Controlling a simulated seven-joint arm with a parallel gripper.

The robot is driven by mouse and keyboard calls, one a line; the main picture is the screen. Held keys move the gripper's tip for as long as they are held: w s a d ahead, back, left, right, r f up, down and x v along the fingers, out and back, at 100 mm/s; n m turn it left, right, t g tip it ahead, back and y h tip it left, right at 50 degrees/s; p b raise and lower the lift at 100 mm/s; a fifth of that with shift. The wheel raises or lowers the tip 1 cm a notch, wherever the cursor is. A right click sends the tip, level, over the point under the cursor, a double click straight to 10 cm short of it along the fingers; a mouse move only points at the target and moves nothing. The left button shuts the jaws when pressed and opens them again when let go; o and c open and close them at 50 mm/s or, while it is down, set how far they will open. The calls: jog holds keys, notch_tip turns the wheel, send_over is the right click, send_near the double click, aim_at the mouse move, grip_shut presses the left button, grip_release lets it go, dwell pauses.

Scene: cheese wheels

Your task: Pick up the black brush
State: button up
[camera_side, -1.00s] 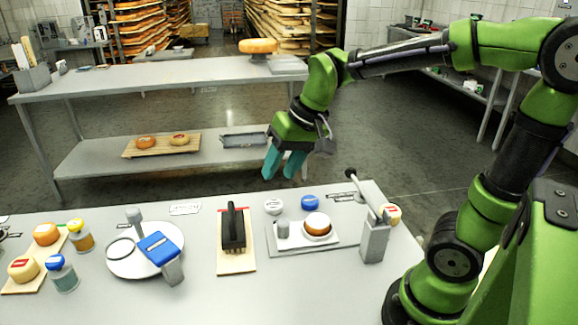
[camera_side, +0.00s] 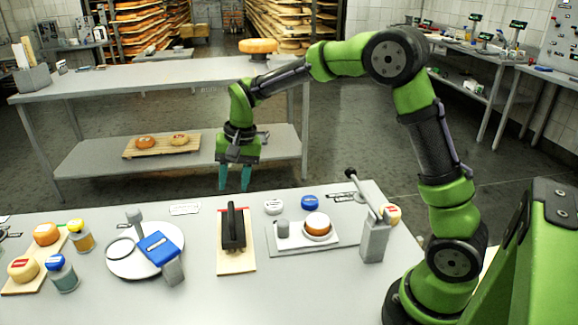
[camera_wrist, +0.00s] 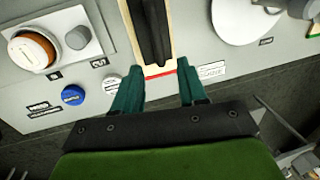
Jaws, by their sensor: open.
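The black brush (camera_side: 233,229) lies on a pale wooden board (camera_side: 236,262) in the middle of the table, with its handle on top. A red strip shows at the board's far end. My gripper (camera_side: 234,184) is open and empty, above and just beyond the brush's far end, with teal fingers pointing down. In the wrist view the brush (camera_wrist: 156,30) shows at the top centre. It lies in line with the gap between my fingers (camera_wrist: 158,84), which are apart from it.
Right of the board is a grey tray (camera_side: 276,245) with a small cheese wheel (camera_side: 317,225) and a grey cylinder. White (camera_side: 273,206) and blue (camera_side: 310,202) lids lie behind it. A lever device (camera_side: 375,235) stands further right. Left is a round white plate (camera_side: 125,262) with a blue-topped tool.

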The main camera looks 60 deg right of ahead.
aim_at(231, 207)
jog(key=f, duration=0.3)
jog(key=a+f, duration=0.1)
jog(key=f, duration=0.1)
jog(key=w+f, duration=0.1)
jog(key=f, duration=0.2)
jog(key=shift+a+f, duration=0.2)
jog(key=shift+f, duration=0.1)
jog(key=shift+c, duration=0.4)
grip_shut()
jog(key=shift+r, duration=0.1)
